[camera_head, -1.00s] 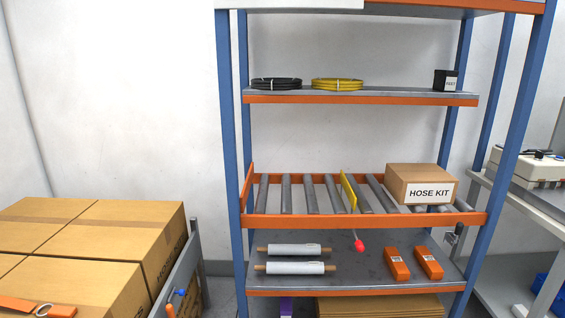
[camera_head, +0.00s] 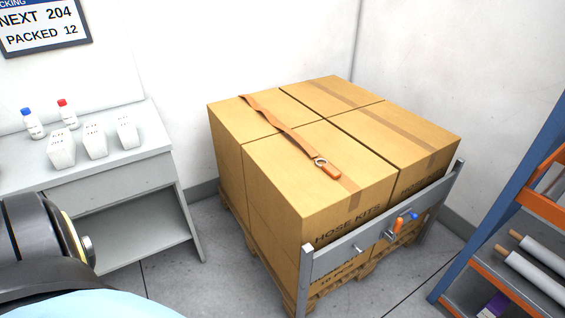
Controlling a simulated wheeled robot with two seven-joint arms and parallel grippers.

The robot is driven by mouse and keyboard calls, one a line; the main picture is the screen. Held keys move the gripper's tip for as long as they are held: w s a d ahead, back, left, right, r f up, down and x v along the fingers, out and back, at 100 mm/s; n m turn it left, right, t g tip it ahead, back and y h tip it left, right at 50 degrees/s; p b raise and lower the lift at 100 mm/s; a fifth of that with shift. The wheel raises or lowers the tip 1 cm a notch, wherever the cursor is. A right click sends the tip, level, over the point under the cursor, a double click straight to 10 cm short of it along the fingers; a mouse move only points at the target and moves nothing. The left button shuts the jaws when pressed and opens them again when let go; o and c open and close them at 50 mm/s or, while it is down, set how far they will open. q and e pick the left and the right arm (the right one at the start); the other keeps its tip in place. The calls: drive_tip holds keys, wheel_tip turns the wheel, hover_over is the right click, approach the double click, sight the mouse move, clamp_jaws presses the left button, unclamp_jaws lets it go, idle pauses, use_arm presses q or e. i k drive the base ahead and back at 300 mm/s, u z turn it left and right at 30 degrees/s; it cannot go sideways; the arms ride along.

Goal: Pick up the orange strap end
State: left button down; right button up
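An orange strap (camera_head: 275,118) lies across the top of the stacked cardboard boxes (camera_head: 230,119). Its near end (camera_head: 329,170) is a thicker orange piece with a metal ring (camera_head: 320,160) beside it, resting on the top of the front box. The far end of the strap goes over the back left edge of the stack, and what lies beyond is hidden. Neither of my grippers is in view. A dark arm part of mine shows at the lower left.
The boxes stand on a wooden pallet (camera_head: 264,262). A grey metal gate (camera_head: 340,262) with orange and blue handles stands along its front right side. A grey bench (camera_head: 105,170) with bottles and white cartons is at left. A blue and orange rack (camera_head: 547,203) is at right.

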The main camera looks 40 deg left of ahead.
sight(331, 171)
drive_tip(key=u, duration=0.3)
drive_tip(key=k, duration=0.35)
drive_tip(key=u, duration=0.55)
drive_tip(key=i, duration=0.5)
